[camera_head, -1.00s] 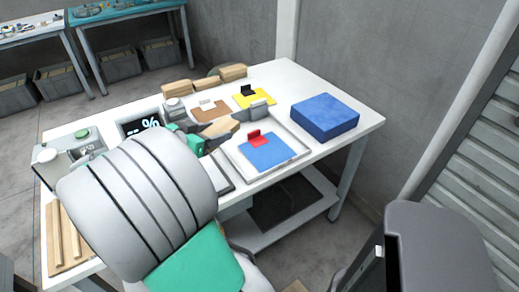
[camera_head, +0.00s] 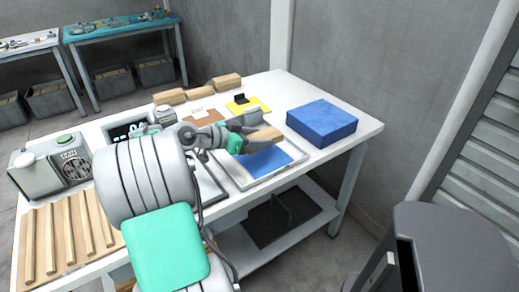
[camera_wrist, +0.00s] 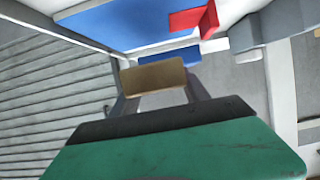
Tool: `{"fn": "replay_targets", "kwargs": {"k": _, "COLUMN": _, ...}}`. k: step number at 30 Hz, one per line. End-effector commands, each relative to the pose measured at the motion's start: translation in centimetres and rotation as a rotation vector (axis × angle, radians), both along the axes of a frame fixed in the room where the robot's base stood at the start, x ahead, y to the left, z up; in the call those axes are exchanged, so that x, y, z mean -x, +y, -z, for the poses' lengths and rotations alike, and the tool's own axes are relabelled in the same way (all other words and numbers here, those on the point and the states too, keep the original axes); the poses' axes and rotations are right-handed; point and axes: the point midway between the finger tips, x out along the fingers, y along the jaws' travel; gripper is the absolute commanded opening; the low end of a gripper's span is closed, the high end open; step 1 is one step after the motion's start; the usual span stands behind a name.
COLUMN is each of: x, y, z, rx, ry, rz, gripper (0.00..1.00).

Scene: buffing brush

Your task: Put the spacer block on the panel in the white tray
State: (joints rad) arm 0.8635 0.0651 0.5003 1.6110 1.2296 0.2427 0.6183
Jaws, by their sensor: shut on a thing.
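My gripper (camera_head: 248,136) is shut on a tan wooden block (camera_head: 265,138), which I take as the spacer block; the block also shows between the fingers in the wrist view (camera_wrist: 155,76). I hold it over the back part of the white tray (camera_head: 276,175). A flat blue panel (camera_head: 265,162) lies in the tray, below and in front of the block. A red upright bracket (camera_wrist: 196,18) on the panel shows in the wrist view; my gripper and the block hide it in the head view. Contact between block and panel cannot be told.
A blue box (camera_head: 322,120) stands right of the tray. A yellow plate (camera_head: 250,105) with a black bracket and a brown plate (camera_head: 201,117) lie behind. Wooden blocks (camera_head: 197,91) line the back edge. Wooden strips (camera_head: 68,237) and a control box (camera_head: 52,165) are at left.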

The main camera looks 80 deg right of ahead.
Motion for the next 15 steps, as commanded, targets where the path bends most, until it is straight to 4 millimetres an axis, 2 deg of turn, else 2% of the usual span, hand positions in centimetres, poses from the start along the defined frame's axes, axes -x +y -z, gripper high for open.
{"fn": "replay_targets", "kwargs": {"k": 4, "x": 0.3, "y": -1.1, "z": 1.6, "rx": -0.002, "ry": 0.000, "rz": 0.003, "gripper": 0.05}}
{"fn": "replay_targets", "kwargs": {"k": 8, "x": 0.2, "y": -1.0, "z": 4.0, "rx": -0.002, "ry": 0.001, "rz": -0.001, "gripper": 0.05}}
{"fn": "replay_targets", "kwargs": {"k": 15, "x": 0.1, "y": -0.9, "z": 4.2, "rx": 0.001, "ry": -0.002, "rz": 0.000, "gripper": 0.05}}
